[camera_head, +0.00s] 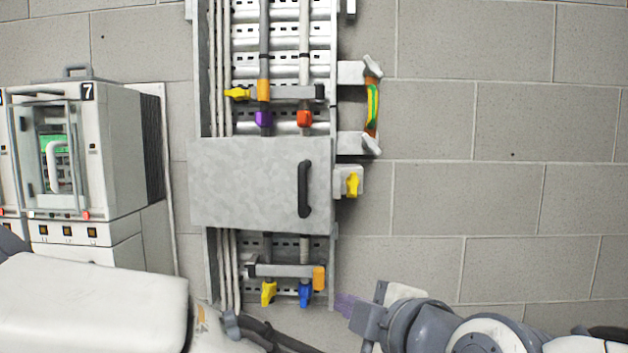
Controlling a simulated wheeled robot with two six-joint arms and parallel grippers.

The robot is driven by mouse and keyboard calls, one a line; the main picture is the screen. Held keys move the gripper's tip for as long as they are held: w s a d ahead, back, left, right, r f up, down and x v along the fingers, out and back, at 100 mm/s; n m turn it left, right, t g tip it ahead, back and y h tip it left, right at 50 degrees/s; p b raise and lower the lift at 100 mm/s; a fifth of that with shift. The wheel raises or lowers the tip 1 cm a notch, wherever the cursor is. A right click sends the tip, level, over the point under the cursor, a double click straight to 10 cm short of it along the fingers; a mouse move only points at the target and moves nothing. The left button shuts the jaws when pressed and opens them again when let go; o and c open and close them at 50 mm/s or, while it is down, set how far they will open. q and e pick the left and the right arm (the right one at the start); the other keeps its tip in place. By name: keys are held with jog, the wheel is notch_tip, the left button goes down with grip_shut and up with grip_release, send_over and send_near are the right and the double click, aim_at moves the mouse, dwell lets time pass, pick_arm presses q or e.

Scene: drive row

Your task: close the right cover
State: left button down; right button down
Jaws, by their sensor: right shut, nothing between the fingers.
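The cover (250,185) is a flat grey metal panel with a black vertical handle (304,189) near its right edge. It lies across the middle of the tall wall-mounted rack, hiding that stretch of it. Its right edge lines up with the rack's right side; I cannot tell whether it sits fully flush. A yellow latch (352,185) on a grey bracket is just right of the cover. My right gripper (350,306) is low, below and right of the cover, apart from the handle, shut and empty. My left gripper does not show.
The rack (204,70) carries yellow, orange, purple, red and blue clamps above and below the cover. A bracketed green-and-orange part (372,106) juts out at upper right. A white cabinet marked 7 (115,160) stands left. The block wall (500,120) at right is clear.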

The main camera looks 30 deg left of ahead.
aim_at(303, 196)
jog(key=s+a+r+n+t+y, duration=0.25)
jog(key=r+n, duration=0.25)
jog(key=r, duration=0.7)
jog(key=shift+g+y, duration=0.25)
jog(key=x, duration=0.4)
jog(key=w+d+x, duration=0.1)
jog(key=x, duration=0.8)
jog(key=shift+w+r, duration=0.2)
jog(key=shift+w, duration=0.35)
